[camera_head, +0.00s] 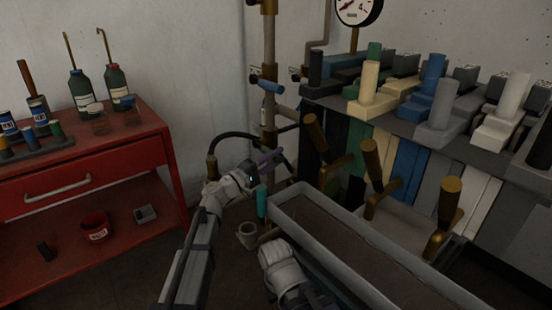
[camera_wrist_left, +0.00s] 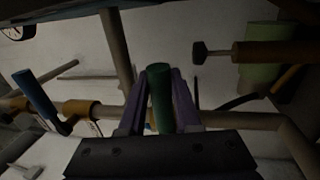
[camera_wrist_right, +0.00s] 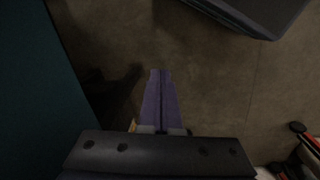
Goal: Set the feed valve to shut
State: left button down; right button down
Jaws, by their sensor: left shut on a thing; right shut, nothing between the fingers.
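My left gripper (camera_head: 270,162) is at the pipework in the middle of the head view. In the left wrist view its two purple fingers (camera_wrist_left: 163,75) are shut on a dark green handle (camera_wrist_left: 160,98), one finger on each side. The handle lies in front of a pipe; its joint is hidden. A blue lever handle (camera_head: 270,86) sits higher on the upright pipe; a blue handle also shows in the left wrist view (camera_wrist_left: 36,95). No readable label tells me which is the feed valve. My right gripper (camera_wrist_right: 160,75) is shut and empty above the floor.
A grey trough (camera_head: 350,235) and a filter press (camera_head: 400,120) with brass-brown handles stand at the right. A red tool cart (camera_head: 80,190) stands at the left. A small bucket (camera_head: 247,236) is on the floor below the pipes. A teal cylinder (camera_head: 262,203) is below my left gripper.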

pick_arm(q)
jog(key=c, duration=0.6)
grip_release()
jog(key=shift+f, duration=0.1)
jog(key=b+v, duration=0.1)
jog(key=v, duration=0.7)
